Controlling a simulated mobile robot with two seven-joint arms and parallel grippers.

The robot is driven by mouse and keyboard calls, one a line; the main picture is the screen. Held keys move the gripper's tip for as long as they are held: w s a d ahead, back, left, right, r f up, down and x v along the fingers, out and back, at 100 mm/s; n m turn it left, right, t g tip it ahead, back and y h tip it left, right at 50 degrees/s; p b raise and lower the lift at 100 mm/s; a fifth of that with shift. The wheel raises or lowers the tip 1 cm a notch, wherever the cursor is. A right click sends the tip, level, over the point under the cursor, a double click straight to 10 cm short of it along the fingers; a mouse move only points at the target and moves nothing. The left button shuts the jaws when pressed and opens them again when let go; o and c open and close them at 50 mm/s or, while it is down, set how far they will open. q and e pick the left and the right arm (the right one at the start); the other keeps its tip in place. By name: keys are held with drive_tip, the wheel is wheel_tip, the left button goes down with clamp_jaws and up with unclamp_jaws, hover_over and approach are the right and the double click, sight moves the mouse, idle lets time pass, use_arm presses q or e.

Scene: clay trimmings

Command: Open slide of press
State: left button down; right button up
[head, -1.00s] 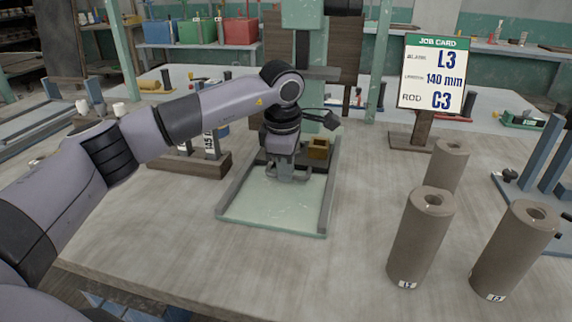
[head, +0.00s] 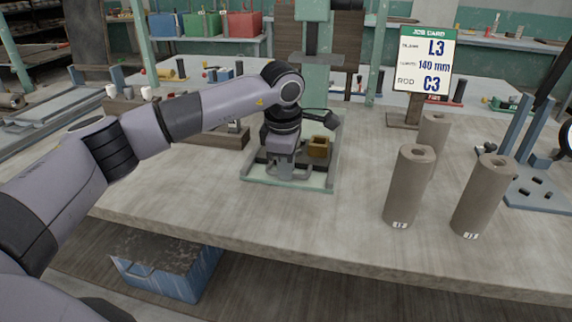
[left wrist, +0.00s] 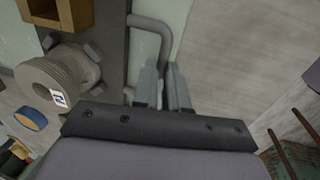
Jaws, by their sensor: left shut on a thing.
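The press (head: 316,75) is pale green and stands at the back of the bench, with its light base plate (head: 262,183) reaching toward me. Its slide is a dark plate (head: 262,158) over most of this base, near the front edge. My left gripper (head: 284,165) is shut on the slide's grey bent handle (left wrist: 150,22); the fingers (left wrist: 164,88) close around it in the left wrist view. A brown hollow block (head: 318,147) sits on the slide. A round brown piece with a label (left wrist: 62,75) sits on it between dark lugs, hidden in the head view. My right gripper is out of view.
Three brown clay cylinders (head: 408,185) stand to the right. A job card (head: 421,60) reading L3, 140 mm, C3 stands behind them. A blue stand (head: 535,190) is at the far right. A blue crate (head: 180,275) lies below the bench. Bare benchtop lies before the press.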

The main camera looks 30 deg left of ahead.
use_arm(q)
drive_tip(key=c, duration=1.2)
unclamp_jaws()
drive_tip(key=shift+o, duration=0.2)
drive_tip(key=shift+r, duration=0.1)
wheel_tip(320, 180, up, 7)
drive_tip(key=s, duration=0.1)
drive_tip(key=shift+d, duration=0.15)
drive_tip(key=shift+s, duration=0.15)
